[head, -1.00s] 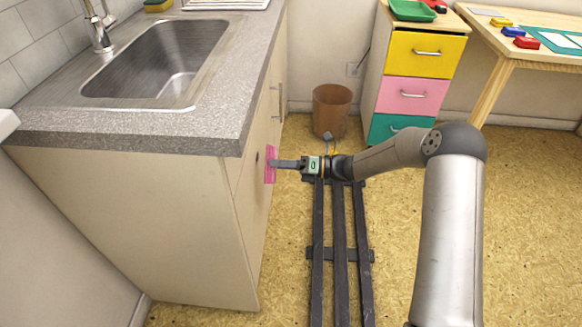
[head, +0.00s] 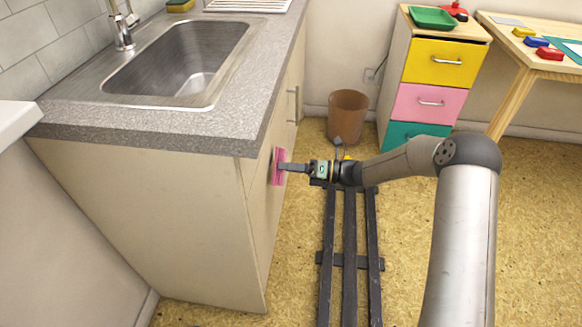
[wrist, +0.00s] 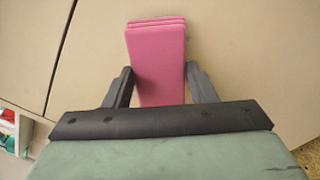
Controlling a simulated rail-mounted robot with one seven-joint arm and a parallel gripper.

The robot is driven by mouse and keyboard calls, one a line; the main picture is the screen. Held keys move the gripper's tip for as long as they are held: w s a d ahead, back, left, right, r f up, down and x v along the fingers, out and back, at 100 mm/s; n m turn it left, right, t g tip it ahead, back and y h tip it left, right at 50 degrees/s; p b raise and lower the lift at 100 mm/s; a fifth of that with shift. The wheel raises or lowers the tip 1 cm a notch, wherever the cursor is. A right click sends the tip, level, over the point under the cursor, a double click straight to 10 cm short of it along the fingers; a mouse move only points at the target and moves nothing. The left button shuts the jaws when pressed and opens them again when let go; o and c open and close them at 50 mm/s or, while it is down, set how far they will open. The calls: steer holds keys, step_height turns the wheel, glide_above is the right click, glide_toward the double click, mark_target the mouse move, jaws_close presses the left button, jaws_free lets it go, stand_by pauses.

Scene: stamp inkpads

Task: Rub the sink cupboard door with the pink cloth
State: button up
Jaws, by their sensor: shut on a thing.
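The pink cloth (head: 278,167) is a folded pad held upright against the sink cupboard door (head: 262,190). My gripper (head: 284,167) reaches in from the right, shut on the cloth. In the wrist view my gripper (wrist: 160,88) has one dark finger on each side of the cloth (wrist: 158,60), and the cloth's layered far edge faces the beige door panel (wrist: 235,50). The cloth looks to be touching the door or very close to it; the exact contact is hidden. In the head view the door is seen at a steep angle.
The grey counter (head: 190,128) with its sink (head: 180,65) overhangs the cupboard. A bar handle (head: 293,104) sits farther along the cupboard front. A brown bin (head: 347,115) and a drawer unit (head: 425,100) stand behind. My floor rails run alongside the cupboard.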

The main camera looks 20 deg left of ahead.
mark_target(286, 157)
steer(key=shift+s+a, duration=0.1)
steer(key=shift+a, duration=0.65)
steer(key=w, duration=0.4)
steer(key=shift+a+r, duration=0.1)
steer(key=shift+a, duration=0.2)
steer(key=shift+p, duration=0.4)
steer(key=shift+s+r+p, duration=0.1)
steer(key=shift+s+p, duration=0.65)
steer(key=shift+s, duration=0.2)
steer(key=shift+s+p, duration=0.6)
steer(key=shift+s, duration=0.6)
steer(key=w+d+p, duration=0.1)
steer(key=d, duration=0.5)
steer(key=shift+f+p, duration=0.2)
steer(key=shift+p, duration=0.2)
